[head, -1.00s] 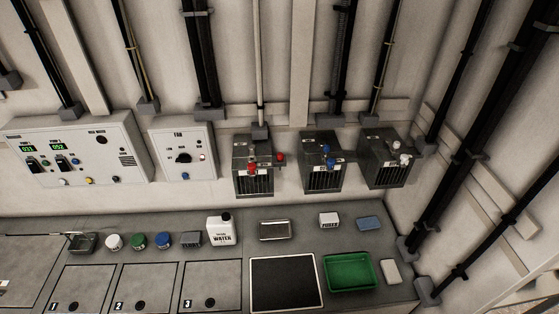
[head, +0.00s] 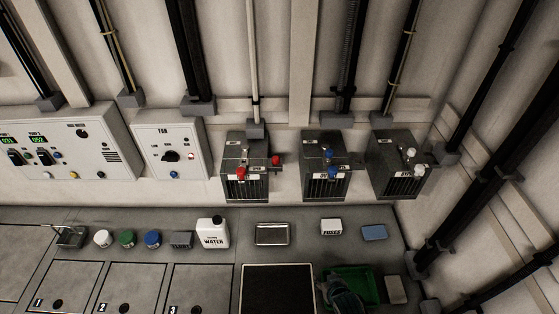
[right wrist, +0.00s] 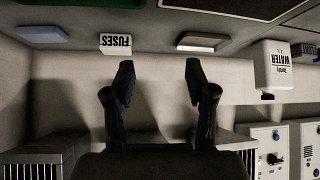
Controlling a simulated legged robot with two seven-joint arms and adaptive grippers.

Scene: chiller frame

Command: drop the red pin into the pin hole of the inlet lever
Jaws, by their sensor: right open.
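Three dark grey boxes hang on the wall in the head view. The left box (head: 245,150) carries one red knob-like part (head: 241,173) on its front and another red part (head: 276,160) at its right side; I cannot tell which is the red pin. The middle box has blue parts (head: 327,172), and the right box has white parts (head: 411,152). Their labels and any pin hole are too small to make out. My right gripper (head: 343,293) is over the green tray, well below the boxes. In the right wrist view it is open and empty (right wrist: 158,80). My left gripper is out of view.
On the counter are the green tray (head: 374,282), a black mat (head: 277,290), a metal tray (head: 272,234), a fuses box (head: 331,227), a blue block (head: 374,232) and a water jug (head: 213,233). Control panels (head: 171,152) hang at left.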

